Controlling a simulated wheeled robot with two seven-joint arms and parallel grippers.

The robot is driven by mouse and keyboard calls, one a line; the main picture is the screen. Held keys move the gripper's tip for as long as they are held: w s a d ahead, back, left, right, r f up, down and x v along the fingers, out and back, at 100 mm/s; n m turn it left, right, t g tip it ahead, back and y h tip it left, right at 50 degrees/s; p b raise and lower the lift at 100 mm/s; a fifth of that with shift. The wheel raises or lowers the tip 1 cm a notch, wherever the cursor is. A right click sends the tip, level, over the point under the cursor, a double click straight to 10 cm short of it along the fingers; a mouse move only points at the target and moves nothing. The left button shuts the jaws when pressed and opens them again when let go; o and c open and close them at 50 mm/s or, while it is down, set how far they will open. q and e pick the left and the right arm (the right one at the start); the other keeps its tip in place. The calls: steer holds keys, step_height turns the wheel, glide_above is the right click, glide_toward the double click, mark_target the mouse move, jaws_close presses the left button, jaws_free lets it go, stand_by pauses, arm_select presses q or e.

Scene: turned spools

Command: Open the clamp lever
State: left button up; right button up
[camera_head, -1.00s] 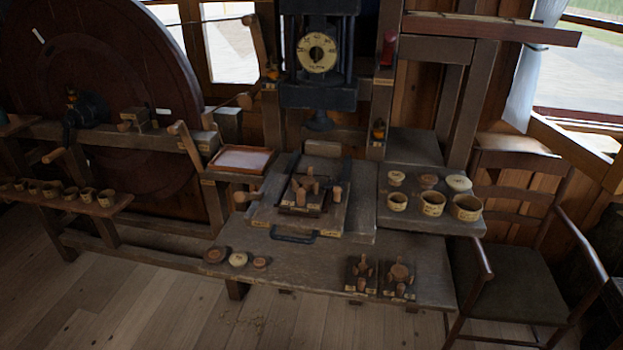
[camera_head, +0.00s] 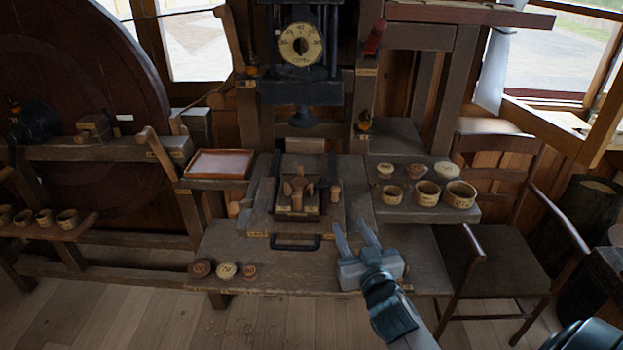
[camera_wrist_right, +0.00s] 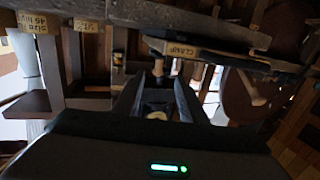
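My right gripper (camera_head: 352,226) is over the right front of the bench, its two grey fingers apart with nothing between them. It points toward a wooden fixture (camera_head: 262,222) with a central block and pegs. A short upright wooden handle (camera_head: 336,194) stands at the fixture's right side, just beyond the fingertips and apart from them; it looks like the clamp lever. In the right wrist view a label reading CLAMP (camera_wrist_right: 182,50) lies ahead of the open fingers (camera_wrist_right: 158,80), with a wooden knob (camera_wrist_right: 197,73) close by. My left gripper is not in view.
A black pull handle (camera_head: 295,243) is at the fixture's front. Several turned cups and lids stand on the right shelf (camera_head: 405,212). Three discs, one pale (camera_head: 226,271), lie at the bench's left front. A reddish tray (camera_head: 218,163) is at left. A chair (camera_head: 510,255) stands at right.

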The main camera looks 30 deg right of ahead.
mark_target(334, 186)
step_height(334, 186, up, 2)
steer(key=shift+w+d+r+t, duration=0.1)
steer(key=shift+d+r+t, duration=0.05)
steer(key=shift+t, duration=0.25)
steer(key=p+x, duration=0.4)
steer(key=x, duration=1.2)
steer(key=shift+d, duration=0.1)
steer(key=shift+w+d, duration=0.15)
steer(key=shift+w, duration=0.55)
jaws_close()
